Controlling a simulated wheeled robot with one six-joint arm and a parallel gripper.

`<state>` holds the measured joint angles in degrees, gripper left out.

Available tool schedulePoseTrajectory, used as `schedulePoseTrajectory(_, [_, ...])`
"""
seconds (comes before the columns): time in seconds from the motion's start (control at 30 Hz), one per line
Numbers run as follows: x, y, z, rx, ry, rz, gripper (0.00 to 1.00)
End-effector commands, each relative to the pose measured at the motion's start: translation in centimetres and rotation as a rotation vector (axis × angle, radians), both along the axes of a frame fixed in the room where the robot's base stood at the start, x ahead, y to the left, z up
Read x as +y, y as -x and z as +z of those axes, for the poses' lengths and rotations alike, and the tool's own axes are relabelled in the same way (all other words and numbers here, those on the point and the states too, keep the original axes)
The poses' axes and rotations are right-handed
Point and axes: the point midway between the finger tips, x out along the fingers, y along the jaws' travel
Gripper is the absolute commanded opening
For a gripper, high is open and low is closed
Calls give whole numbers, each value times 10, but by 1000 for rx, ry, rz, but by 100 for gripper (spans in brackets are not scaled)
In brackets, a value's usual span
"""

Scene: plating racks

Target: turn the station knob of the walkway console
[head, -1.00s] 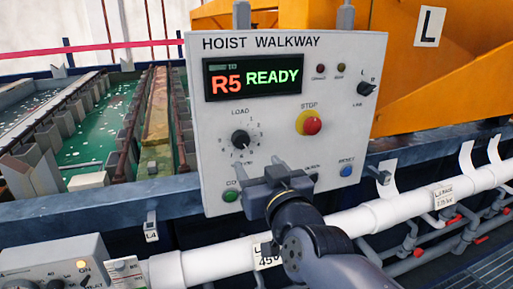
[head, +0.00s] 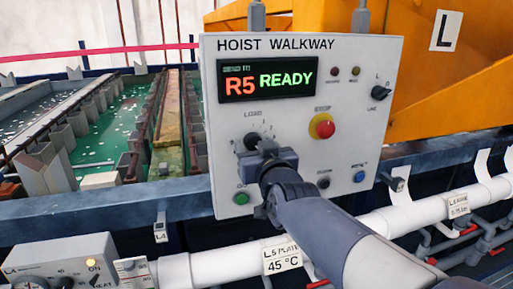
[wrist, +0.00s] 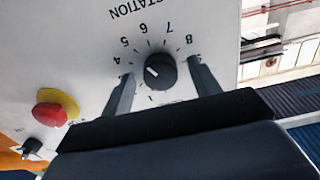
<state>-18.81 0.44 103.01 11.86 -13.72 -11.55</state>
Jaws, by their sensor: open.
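The walkway console (head: 300,110) is a pale box headed HOIST WALKWAY, with its display (head: 266,79) reading "R5 READY". The station knob (head: 253,141) is black and round on the left of the panel, partly hidden by my gripper (head: 268,150). In the wrist view the knob (wrist: 160,71) sits under an upside-down STATION label, with a number dial around it and a white pointer mark toward the left. My gripper (wrist: 162,72) is open, one finger on each side of the knob, with visible gaps; I cannot tell how far its tips are from the panel.
A red stop button with yellow collar (head: 322,126) is right of the knob. A black selector (head: 379,93), a green button (head: 241,198) and a blue button (head: 360,176) are also on the panel. A white pipe (head: 390,219) runs below; tanks (head: 115,130) lie left.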

Motion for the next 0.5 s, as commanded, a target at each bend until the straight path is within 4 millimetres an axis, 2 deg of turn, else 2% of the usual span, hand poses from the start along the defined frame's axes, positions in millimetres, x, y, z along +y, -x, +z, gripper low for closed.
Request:
schedulePoseTrajectory(0.2, [0,0,0,0,0,0,58])
schedulePoseTrajectory(0.5, [0,0,0,0,0,0,34])
